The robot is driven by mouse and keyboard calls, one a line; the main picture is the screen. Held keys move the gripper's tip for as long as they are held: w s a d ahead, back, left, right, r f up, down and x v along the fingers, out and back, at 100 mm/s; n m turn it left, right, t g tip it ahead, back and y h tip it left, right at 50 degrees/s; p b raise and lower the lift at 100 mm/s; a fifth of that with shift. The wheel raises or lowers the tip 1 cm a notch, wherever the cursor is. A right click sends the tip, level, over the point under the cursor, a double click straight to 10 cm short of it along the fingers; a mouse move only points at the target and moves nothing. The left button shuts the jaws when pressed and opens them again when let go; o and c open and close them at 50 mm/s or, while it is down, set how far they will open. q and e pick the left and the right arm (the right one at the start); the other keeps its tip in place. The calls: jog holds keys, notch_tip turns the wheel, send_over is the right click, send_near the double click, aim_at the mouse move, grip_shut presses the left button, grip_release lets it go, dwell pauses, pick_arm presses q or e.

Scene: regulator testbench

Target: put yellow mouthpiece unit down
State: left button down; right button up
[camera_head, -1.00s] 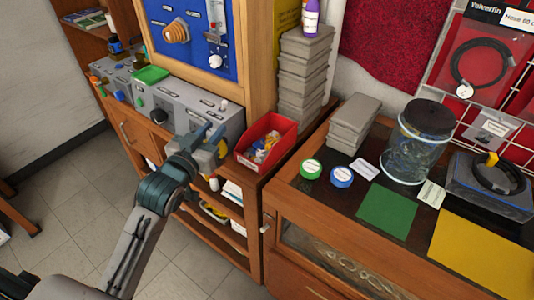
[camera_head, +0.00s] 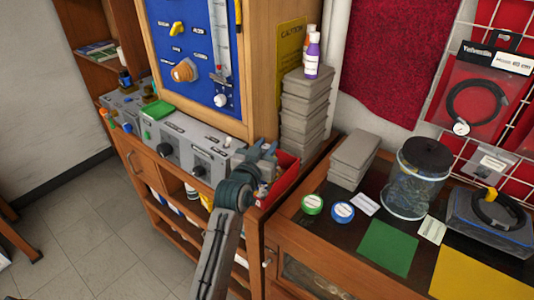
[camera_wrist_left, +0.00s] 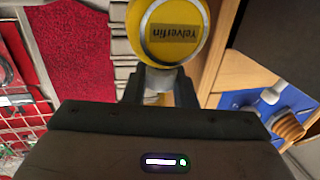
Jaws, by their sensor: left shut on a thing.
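The yellow mouthpiece unit (camera_wrist_left: 165,50) shows in the left wrist view as a round yellow piece with a grey rim and a dark label, with a pale stem below it. My left gripper (camera_wrist_left: 160,88) is shut on that stem. In the head view my left gripper (camera_head: 263,153) is over the cabinet top, by the left end of the red bin (camera_head: 289,180). The held unit is hidden or too small to make out there. My right gripper is in neither view.
Grey testbench boxes (camera_head: 190,147) stand left of my gripper. A stack of grey cases (camera_head: 303,110) rises behind the red bin. On the right counter are a green mat (camera_head: 388,247), a yellow mat (camera_head: 480,272), tape rolls (camera_head: 343,212) and a glass jar (camera_head: 412,185).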

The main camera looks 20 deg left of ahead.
pick_arm(q)
jog(key=shift+w+d+f, duration=0.1)
jog(key=shift+w, duration=0.1)
notch_tip(320, 180, down, 2)
jog(key=shift+s+f+p, duration=0.1)
jog(key=shift+f+p, duration=0.05)
jog(key=shift+p, duration=0.35)
jog(key=shift+f, duration=0.5)
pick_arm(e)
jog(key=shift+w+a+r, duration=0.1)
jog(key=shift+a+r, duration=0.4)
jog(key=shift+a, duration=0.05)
pick_arm(q)
jog(key=shift+f, duration=0.1)
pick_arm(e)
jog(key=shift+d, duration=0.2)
pick_arm(q)
jog(key=c, duration=1.2)
grip_release()
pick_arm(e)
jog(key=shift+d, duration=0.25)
